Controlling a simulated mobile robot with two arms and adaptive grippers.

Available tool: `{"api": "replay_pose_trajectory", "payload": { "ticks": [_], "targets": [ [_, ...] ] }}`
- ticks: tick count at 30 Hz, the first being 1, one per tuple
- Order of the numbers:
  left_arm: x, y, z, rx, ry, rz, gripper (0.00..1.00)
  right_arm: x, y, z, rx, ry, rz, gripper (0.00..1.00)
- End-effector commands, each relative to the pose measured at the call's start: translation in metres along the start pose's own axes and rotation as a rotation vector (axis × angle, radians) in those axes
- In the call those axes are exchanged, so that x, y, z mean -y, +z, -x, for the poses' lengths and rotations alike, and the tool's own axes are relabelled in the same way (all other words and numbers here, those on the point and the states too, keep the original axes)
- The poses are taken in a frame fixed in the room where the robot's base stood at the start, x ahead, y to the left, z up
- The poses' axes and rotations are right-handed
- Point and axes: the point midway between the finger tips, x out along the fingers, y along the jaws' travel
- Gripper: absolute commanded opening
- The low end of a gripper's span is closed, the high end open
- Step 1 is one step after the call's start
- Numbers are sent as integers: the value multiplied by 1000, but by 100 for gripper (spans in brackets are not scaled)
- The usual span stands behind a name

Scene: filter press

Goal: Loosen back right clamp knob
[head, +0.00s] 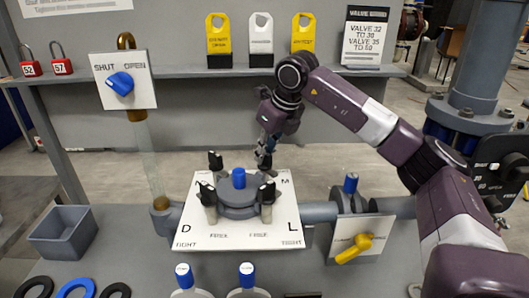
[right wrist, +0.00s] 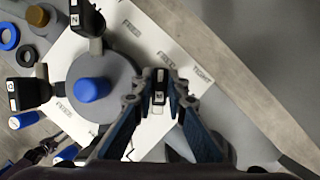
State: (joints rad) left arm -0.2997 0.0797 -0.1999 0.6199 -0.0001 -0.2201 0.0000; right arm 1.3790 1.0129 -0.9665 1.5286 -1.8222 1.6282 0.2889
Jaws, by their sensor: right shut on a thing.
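The filter press has a round grey lid (head: 237,190) with a blue cap (head: 239,177) on a white plate (head: 190,232). Black clamp knobs stand around the lid: back left (head: 215,160), front left (head: 207,193) and front right (head: 266,192). My right gripper (head: 265,160) reaches down from above onto the back right clamp knob, mostly hidden there by the fingers. In the right wrist view this knob (right wrist: 160,92), black with a white label, sits between the two fingertips, which are shut on it. My left gripper is in neither view.
A blue valve handle (head: 121,83) on a white panel stands at the left. A yellow handle (head: 354,248) is right of the press. A grey bin (head: 64,232) sits at the left. A shelf with tags and a sign (head: 366,36) runs behind the press.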

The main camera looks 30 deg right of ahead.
Motion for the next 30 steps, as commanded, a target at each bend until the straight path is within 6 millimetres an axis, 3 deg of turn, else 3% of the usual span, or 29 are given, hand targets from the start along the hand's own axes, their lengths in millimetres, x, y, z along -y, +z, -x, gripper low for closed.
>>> {"api": "replay_pose_trajectory", "payload": {
  "ticks": [24,25,30],
  "targets": [
    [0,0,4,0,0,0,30,0,0,0,0,43,107,0],
    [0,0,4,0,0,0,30,0,0,0,0,43,107,16],
    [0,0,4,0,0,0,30,0,0,0,0,43,106,30]
  ]
}}
